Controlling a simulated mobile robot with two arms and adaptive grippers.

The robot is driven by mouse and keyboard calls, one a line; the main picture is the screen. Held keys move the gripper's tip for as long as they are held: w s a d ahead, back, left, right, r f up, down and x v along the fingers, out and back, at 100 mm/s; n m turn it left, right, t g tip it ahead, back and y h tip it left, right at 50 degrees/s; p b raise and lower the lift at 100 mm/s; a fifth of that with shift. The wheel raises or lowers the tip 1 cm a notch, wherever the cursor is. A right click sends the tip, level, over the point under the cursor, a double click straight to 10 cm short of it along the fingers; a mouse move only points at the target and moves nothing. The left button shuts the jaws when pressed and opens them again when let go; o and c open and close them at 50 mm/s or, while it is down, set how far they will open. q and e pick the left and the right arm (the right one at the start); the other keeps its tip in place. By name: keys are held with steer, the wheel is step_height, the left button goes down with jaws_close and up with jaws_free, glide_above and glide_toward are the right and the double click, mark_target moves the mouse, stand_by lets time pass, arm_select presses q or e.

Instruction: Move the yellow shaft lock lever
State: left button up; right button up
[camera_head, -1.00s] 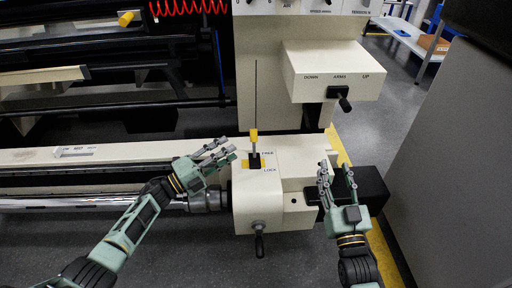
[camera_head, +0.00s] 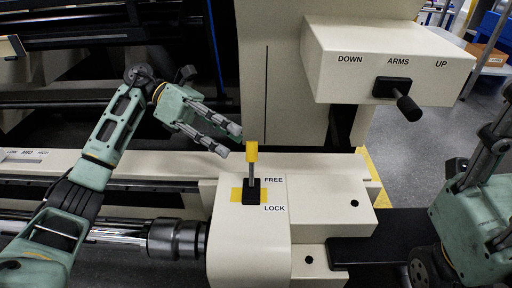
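The yellow shaft lock lever (camera_head: 251,152) stands upright on a black base in the middle of the view. It has a yellow knob on a metal stem, with a yellow patch behind the base and the labels FREE and LOCK to its right. My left gripper (camera_head: 230,141) is just left of the knob, fingers pointing right toward it and spread apart, with nothing between them; a small gap shows between fingertips and knob. My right gripper (camera_head: 487,150) is at the right edge, partly cut off, and its finger state is unclear.
A cream box (camera_head: 385,60) marked DOWN, ARMS, UP with a black handle (camera_head: 398,92) overhangs at upper right. The cream machine housing (camera_head: 330,190) carries the lever. A chrome shaft (camera_head: 118,236) with a dark chuck (camera_head: 176,239) runs in from the left. Grey floor shows at right.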

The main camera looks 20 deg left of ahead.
mark_target(252, 150)
arm_select(q)
steer(key=b+x, duration=0.2)
steer(key=x, duration=0.3)
steer(key=shift+s+d+f, duration=0.15)
steer(key=shift+d+f, duration=0.05)
steer(key=shift+d, duration=0.55)
jaws_close()
